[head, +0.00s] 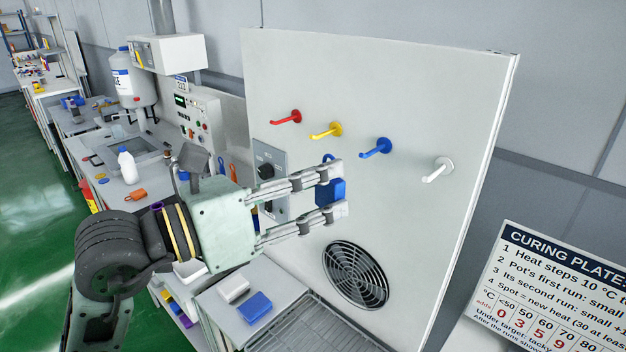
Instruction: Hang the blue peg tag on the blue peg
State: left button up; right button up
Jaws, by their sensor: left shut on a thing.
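The blue peg tag (328,192) is between the fingers of my left gripper (335,190), which is shut on it in front of the white panel. A small blue loop shows at the tag's top, above the upper finger. The blue peg (376,148) sticks out of the panel, above and to the right of the tag. The tag is apart from the peg in the picture; the depth gap is hard to tell. My right gripper is not in view.
Red (286,117), yellow (327,130) and white (438,169) pegs flank the blue one, all bare. A round vent (355,274) is low on the panel (400,95). A blue block (254,307) and a white block (233,289) lie below. A sign (550,290) stands at right.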

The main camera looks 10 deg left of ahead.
pick_arm(q)
jog(key=shift+w+d, duration=0.35)
jog(key=shift+w, duration=0.05)
jog(key=w+d, duration=0.1)
jog(key=w, duration=0.1)
jog(key=w+d+f, duration=0.1)
jog(key=w+d, duration=0.1)
jog(key=w, duration=0.1)
jog(key=w+d, duration=0.2)
jog(key=shift+w+d+f, duration=0.15)
jog(key=shift+f, duration=0.15)
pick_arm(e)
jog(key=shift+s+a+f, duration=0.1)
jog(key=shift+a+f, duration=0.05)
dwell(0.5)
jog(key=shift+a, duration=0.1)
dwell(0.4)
pick_arm(q)
jog(key=o, duration=1.2)
jog(key=shift+o, duration=0.2)
